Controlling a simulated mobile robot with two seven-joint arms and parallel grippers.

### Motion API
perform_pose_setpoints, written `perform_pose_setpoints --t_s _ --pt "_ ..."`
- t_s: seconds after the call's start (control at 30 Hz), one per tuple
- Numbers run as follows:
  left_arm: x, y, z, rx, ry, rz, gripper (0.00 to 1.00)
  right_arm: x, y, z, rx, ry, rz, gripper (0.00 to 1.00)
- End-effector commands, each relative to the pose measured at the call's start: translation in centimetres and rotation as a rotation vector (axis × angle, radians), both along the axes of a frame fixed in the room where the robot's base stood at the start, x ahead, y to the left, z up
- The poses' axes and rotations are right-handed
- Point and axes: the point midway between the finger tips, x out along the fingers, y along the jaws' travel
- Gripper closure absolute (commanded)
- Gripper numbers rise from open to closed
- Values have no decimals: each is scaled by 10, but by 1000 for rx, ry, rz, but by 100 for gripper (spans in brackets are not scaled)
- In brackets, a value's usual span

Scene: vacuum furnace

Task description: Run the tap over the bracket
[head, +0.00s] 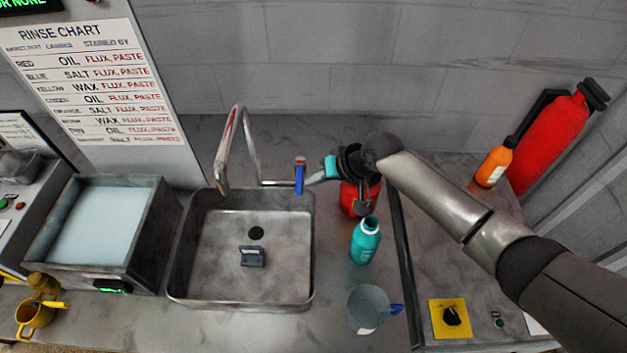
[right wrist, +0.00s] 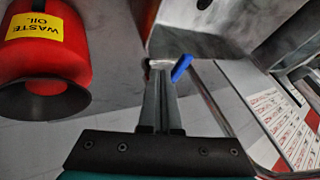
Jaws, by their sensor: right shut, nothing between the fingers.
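The tap (head: 236,125) is a bent metal spout arching over the left part of the steel sink (head: 311,240). No stream shows below its mouth. Its blue lever (head: 299,178) with a red top stands upright behind the sink's right rear corner. The bracket (head: 252,257), a small dark blue-grey block, lies on the sink floor just in front of the drain. My right gripper (head: 313,180) is shut and empty, its tips close beside the lever on the right. In the right wrist view the blue lever (right wrist: 181,68) shows at the fingertips (right wrist: 160,72); contact is unclear.
A red waste oil can (head: 351,203), also in the right wrist view (right wrist: 45,50), stands under my right wrist. A teal bottle (head: 365,243) and a grey jug (head: 368,308) stand right of the sink. A bath of pale liquid (head: 150,250) is on the left.

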Motion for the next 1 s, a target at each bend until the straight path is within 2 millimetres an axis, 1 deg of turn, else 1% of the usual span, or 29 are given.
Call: perform_pose_setpoints --t_s 0.23,0.37,0.47,0.67,1.0 --pt "-1 0 -1 0 1 1 50 3 -6 2 0 -1 0 100" --pt "-1 0 1 0 2 1 50 0 -10 10 1 -2 0 100" --pt "-1 0 3 0 2 1 50 -5 -17 20 0 -2 0 100" --pt "-1 0 5 0 2 2 50 -17 -33 46 -2 -3 0 100" --pt "-1 0 7 0 2 3 50 -38 -62 94 -2 -2 -1 100"
